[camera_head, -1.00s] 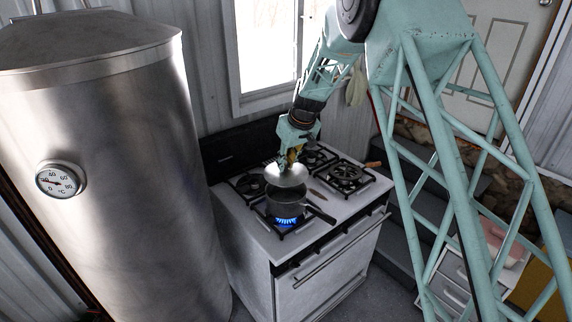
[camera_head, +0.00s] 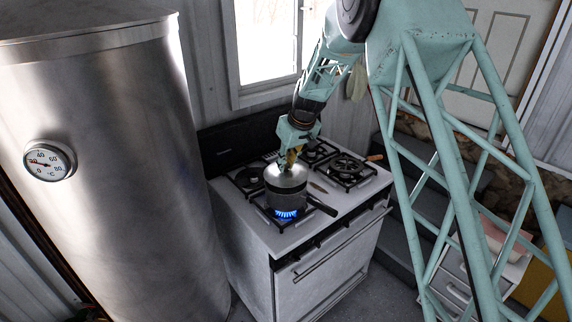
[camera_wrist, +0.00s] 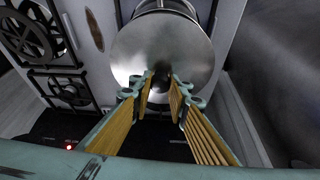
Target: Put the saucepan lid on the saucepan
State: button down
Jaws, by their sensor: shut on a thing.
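The saucepan (camera_head: 287,202) is a dark grey pot with a dark handle pointing right. It stands on the front left burner over a blue flame. The silver saucepan lid (camera_head: 279,181) is at the top of the saucepan, covering its opening in the head view. My gripper (camera_head: 291,163) is above the lid, shut on its knob. In the wrist view the lid (camera_wrist: 180,38) shows as a shiny disc beyond the yellow-padded fingers of my gripper (camera_wrist: 161,82), and a curved rim shows past its edge. Whether the lid is fully seated cannot be told. The knob is mostly hidden between the fingers.
The white stove (camera_head: 318,270) has several black burner grates, and the blue flame (camera_head: 286,213) burns under the saucepan. A large metal tank (camera_head: 120,170) stands close on the left. A small brown object (camera_head: 375,158) is at the stove's back right.

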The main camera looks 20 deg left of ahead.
jog(key=shift+f+b, duration=0.6)
jog(key=shift+f, duration=0.25)
jog(key=shift+f+b, duration=0.2)
jog(key=shift+b, duration=0.55)
dwell(1.6)
jog(key=shift+f+b, duration=0.7)
jog(key=shift+b, duration=0.55)
dwell(2.1)
dwell(0.4)
jog(key=c, duration=2.1)
grip_release()
jog(key=shift+r, duration=0.1)
